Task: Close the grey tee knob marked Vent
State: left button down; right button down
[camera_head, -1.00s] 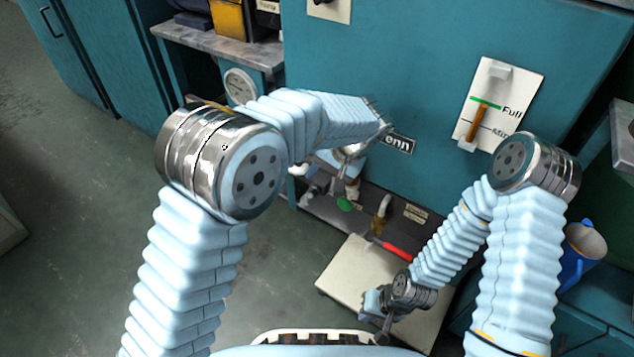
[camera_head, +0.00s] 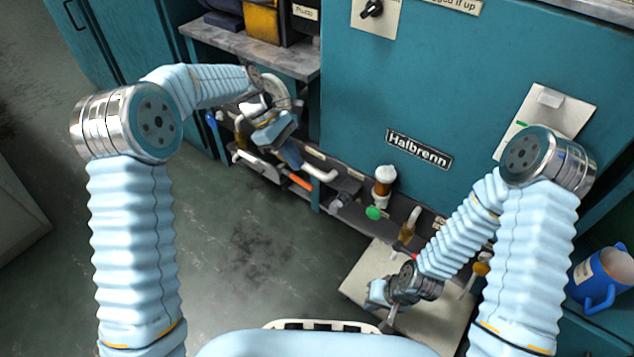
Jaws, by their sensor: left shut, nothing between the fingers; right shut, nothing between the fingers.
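I cannot pick out the grey tee knob marked Vent for certain. A dark grey fitting (camera_head: 345,187) sits on the low shelf under the Halbrenn panel, but no Vent label is readable on it. My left gripper (camera_head: 290,152) is shut and empty, over the left part of the low shelf by the round gauge. It hides some of the fittings behind it. My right gripper (camera_head: 388,318) is shut and empty, low over the pale board, apart from the shelf fittings.
The low shelf also carries an orange-handled part (camera_head: 300,183), a white-capped fitting (camera_head: 384,185), a green knob (camera_head: 374,213) and a brass fitting (camera_head: 411,223). The teal cabinet (camera_head: 420,100) stands behind. A blue mug (camera_head: 603,280) is at right. Floor at left is clear.

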pick_arm(q)
jog(key=b, duration=0.3)
send_near(334, 204)
notch_tip(334, 204, down, 3)
jog(key=shift+s+d+f+n, duration=0.3)
jog(key=shift+s+d+f, duration=0.5)
jog(key=shift+d, duration=0.25)
jog(key=shift+s+d+f+h, duration=0.1)
jog(key=shift+d+h, duration=0.2)
jog(key=shift+d, duration=0.1)
jog(key=shift+s+d, duration=0.1)
jog(key=shift+d, duration=0.05)
jog(key=shift+y+p, duration=0.35)
jog(key=shift+y, duration=0.05)
jog(key=shift+t, duration=0.3)
